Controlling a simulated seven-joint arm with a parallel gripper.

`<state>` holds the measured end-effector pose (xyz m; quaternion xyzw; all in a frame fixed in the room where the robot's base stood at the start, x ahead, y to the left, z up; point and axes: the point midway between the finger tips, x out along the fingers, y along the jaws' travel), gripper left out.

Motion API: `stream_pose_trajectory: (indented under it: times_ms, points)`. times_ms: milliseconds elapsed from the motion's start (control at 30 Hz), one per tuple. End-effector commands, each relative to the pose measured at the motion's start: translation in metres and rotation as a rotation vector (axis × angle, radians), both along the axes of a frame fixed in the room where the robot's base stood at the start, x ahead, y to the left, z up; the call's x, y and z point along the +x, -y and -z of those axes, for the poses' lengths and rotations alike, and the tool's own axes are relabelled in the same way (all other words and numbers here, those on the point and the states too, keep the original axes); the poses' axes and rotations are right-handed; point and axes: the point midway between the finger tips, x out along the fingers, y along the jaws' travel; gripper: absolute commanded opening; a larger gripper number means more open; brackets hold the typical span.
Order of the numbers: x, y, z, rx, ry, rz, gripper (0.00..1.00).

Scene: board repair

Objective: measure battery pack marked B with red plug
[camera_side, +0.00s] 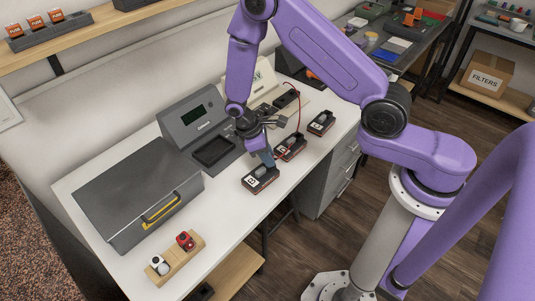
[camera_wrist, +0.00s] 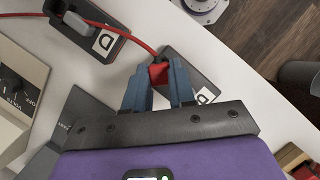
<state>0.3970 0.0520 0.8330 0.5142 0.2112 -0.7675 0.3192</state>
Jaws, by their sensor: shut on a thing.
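My gripper (camera_wrist: 158,84) is shut on the red plug (camera_wrist: 158,73) in the wrist view, and a red cable (camera_wrist: 112,25) runs from it to the upper left. I cannot tell whether the plug is seated. In the side view, my gripper (camera_side: 268,158) is over the front pack (camera_side: 260,179); its letter is too small to read surely.
A third pack (camera_side: 320,123) lies farther back. A grey meter with a display (camera_side: 197,118) and a grey case with a yellow handle (camera_side: 138,190) stand on the white bench. A wooden block (camera_side: 178,258) with a red and a white piece is in front. The bench edge is close to the packs.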

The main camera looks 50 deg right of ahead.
Motion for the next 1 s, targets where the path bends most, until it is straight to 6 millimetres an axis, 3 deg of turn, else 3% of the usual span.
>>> stream_pose_trajectory:
  times_ms: [267,300,367,400,567,600,633,667,1000]
  points:
    - [0.0,0.0,0.0009,0.0,0.0,0.0,0.0]
    - [0.0,0.0,0.0009,0.0,0.0,0.0,0.31]
    - [0.0,0.0,0.0009,0.0,0.0,0.0,0.5]
    - [0.0,0.0,0.0009,0.0,0.0,0.0,0.54]
    - [-0.0001,0.0001,0.0008,0.0,0.0,-0.001,0.54]
    - [-0.0001,0.0001,0.0008,0.0,0.0,-0.001,0.57]
    - [-0.0001,0.0001,0.0008,0.0,0.0,-0.001,0.67]
    - [-0.0001,0.0001,0.0008,0.0,0.0,-0.001,0.69]
    - [-0.0001,0.0001,0.0009,0.0,0.0,-0.001,0.69]
